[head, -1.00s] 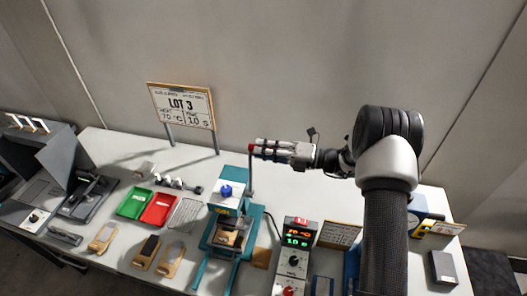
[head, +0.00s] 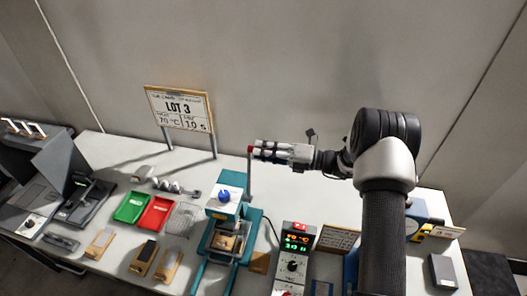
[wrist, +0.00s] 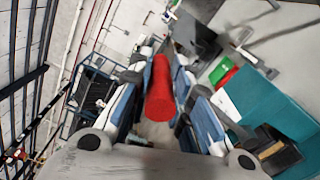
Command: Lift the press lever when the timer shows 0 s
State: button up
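The teal press (head: 227,210) stands on the table with a blue knob on its white top. Its thin lever (head: 250,180) stands upright behind it and ends in a red tip. My gripper (head: 256,149) is at this tip, coming from the right. In the wrist view the red tip (wrist: 160,92) lies between my two fingers (wrist: 160,85), close to both pads. I cannot tell whether the pads press on it. The timer box (head: 293,262) stands right of the press, with a red and a green display; the green digits are too small to read surely.
A green tray (head: 131,207) and a red tray (head: 156,214) lie left of the press. Several wooden pieces with pads lie in front. A small sign (head: 338,238) stands right of the timer. The back middle of the table is clear.

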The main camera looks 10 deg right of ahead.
jog(key=shift+o, duration=0.4)
jog(key=shift+d, duration=0.7)
jog(key=v, duration=0.9)
jog(key=shift+s+r, duration=0.1)
jog(key=shift+r, duration=0.05)
jog(key=shift+v, duration=0.8)
jog(key=shift+s, duration=0.2)
